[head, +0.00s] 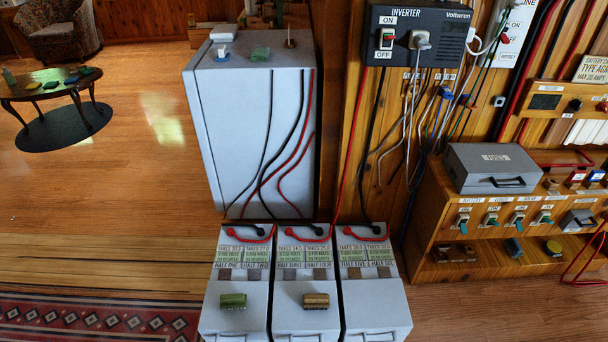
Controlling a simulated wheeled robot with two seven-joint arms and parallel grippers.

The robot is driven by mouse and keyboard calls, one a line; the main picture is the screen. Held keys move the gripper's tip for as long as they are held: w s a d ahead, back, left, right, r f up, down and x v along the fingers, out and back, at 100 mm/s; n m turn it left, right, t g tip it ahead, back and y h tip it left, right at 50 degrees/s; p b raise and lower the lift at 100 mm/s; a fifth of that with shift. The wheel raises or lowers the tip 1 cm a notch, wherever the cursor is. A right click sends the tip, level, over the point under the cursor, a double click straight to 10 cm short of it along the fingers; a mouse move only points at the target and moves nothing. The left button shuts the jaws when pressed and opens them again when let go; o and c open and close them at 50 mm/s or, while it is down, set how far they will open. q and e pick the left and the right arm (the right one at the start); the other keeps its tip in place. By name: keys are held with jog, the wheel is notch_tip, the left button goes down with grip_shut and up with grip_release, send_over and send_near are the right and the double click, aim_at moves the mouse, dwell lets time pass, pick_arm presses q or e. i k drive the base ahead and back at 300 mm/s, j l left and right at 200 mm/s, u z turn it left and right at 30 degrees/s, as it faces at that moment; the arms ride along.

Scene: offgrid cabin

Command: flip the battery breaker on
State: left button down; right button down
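A row of several breakers sits on the front of the wooden cabinet at the right, with small labels above them. The leftmost breaker (462,222) is under a label that seems to read BATTERY, though the print is too small to be sure. Neither of my grippers is in view.
A grey case (491,168) lies on the wooden cabinet (428,215). Three grey battery boxes (375,312) stand left of it, before a tall grey cabinet (240,130). Open floor lies left.

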aim_at(464, 229)
jog(key=z, duration=1.55)
